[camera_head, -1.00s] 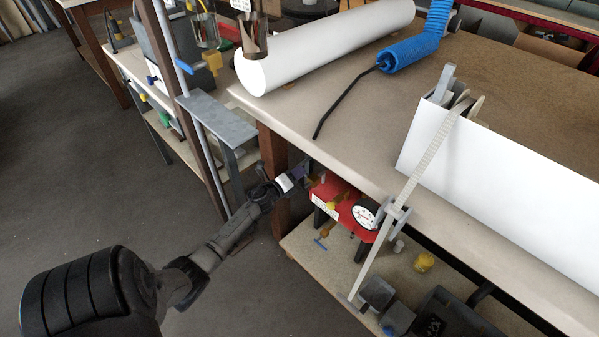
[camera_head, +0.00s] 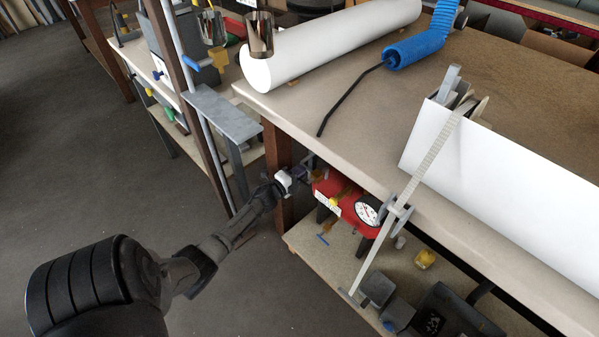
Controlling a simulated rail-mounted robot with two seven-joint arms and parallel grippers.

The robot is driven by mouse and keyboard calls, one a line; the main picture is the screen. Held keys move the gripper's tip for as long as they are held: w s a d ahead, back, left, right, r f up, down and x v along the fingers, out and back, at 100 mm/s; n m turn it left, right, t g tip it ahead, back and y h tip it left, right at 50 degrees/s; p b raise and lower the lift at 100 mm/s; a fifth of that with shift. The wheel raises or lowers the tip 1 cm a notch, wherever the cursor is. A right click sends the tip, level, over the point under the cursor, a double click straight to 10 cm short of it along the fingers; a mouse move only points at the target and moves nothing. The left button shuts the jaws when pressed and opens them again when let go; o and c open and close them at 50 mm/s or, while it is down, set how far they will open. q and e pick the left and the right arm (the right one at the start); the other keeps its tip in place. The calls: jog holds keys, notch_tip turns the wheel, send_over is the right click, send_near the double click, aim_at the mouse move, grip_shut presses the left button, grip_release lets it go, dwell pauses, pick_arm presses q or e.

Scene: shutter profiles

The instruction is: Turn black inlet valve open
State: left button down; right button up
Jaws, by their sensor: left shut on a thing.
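A red unit (camera_head: 341,200) with a white round gauge (camera_head: 367,213) sits below the table edge, over the lower shelf. My left gripper (camera_head: 304,173) reaches in from the left and is at the left end of the red unit, under the table corner. It is shut on a small dark part there, which fits the black inlet valve. The fingers mostly hide this part, and the valve's angle is too small to tell. My right gripper is not in view.
The table (camera_head: 330,95) overhangs the red unit, and a wooden leg (camera_head: 278,152) stands close to my left wrist. A grey bracket with a ruled strip (camera_head: 402,205) is right of the gauge. A yellow part (camera_head: 425,258) lies on the lower shelf (camera_head: 318,262).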

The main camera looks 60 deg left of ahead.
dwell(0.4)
pick_arm(q)
jog(key=c, duration=1.1)
grip_release()
jog(key=p+v, duration=0.5)
jog(key=v, duration=0.9)
jog(key=shift+w, duration=0.1)
